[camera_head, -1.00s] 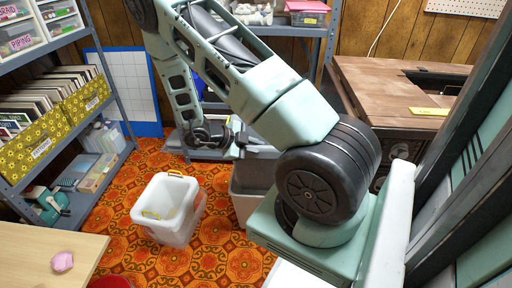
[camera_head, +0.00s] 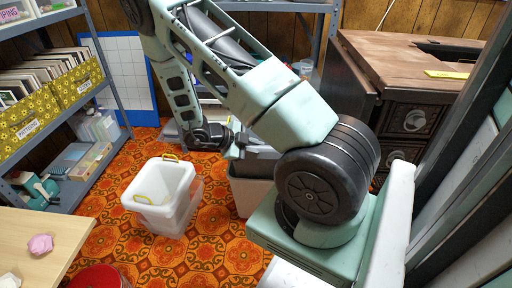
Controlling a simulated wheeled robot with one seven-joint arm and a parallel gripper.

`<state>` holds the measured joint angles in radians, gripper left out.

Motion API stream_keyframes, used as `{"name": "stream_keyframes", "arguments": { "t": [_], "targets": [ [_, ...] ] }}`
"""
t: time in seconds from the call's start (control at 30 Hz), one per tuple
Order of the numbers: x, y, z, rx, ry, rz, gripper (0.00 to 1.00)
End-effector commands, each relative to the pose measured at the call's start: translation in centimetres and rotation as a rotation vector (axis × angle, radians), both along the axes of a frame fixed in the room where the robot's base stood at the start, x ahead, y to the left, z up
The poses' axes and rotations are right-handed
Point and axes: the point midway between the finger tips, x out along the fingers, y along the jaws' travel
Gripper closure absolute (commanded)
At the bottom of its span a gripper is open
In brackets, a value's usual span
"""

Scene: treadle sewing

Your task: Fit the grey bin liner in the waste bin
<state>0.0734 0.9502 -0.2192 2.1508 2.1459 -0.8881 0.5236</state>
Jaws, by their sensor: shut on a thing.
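The waste bin (camera_head: 242,196) is a light grey box on the orange patterned carpet in the head view, partly hidden behind my arm. A darker grey piece, which looks like the bin liner (camera_head: 262,167), shows at the bin's top, just behind my arm. My gripper (camera_head: 236,151) is at the left end of this grey piece and is shut on it. The fingertips are small and partly hidden. I cannot tell how deep the liner sits in the bin.
A translucent white tub (camera_head: 160,200) with yellow handles stands left of the bin. A wooden sewing cabinet (camera_head: 405,75) stands at right, a metal shelf (camera_head: 118,95) at left. A pale table (camera_head: 40,235) and red container (camera_head: 98,277) are at lower left. Carpet between is clear.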

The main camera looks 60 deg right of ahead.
Motion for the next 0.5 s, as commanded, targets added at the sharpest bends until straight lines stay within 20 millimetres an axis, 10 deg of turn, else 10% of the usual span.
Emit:
{"name": "stream_keyframes", "arguments": {
  "t": [0.5],
  "targets": [
    [0.0, 0.0, -5.4, 0.0, 0.0, 0.0, 1.0]
  ]
}}
